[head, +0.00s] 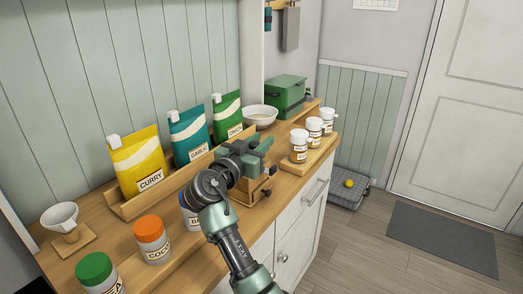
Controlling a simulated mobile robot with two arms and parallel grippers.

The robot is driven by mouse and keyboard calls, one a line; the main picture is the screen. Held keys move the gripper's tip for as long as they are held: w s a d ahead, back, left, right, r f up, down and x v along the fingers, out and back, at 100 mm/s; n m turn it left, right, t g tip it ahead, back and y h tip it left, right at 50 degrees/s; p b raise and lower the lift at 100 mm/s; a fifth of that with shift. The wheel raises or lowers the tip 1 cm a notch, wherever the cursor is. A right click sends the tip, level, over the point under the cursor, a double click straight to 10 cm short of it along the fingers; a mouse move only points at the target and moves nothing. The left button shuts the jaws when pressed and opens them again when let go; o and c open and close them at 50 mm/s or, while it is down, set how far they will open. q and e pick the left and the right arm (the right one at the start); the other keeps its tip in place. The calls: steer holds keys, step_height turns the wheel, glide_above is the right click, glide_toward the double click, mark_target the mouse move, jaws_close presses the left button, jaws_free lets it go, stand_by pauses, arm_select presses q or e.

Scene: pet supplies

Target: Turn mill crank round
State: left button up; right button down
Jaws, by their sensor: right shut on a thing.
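The mill (250,194) is a small wooden box with a dark knob low on its side. It stands on the wooden counter top. My right gripper (258,154) is over the top of the mill and shut on its crank. The gripper and wrist hide most of the crank and the mill's upper part. My left gripper is not in view.
A wooden rack (125,209) holds curry, garlic and onion pouches behind the mill. A cocoa jar (152,245) and other lidded jars stand in front. White-lidded jars on a board (296,168), a white bowl (261,116) and a green box (287,93) are beyond it.

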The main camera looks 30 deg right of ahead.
stand_by(0.4)
steer(key=c, duration=1.1)
jaws_free()
steer(key=shift+c, duration=0.2)
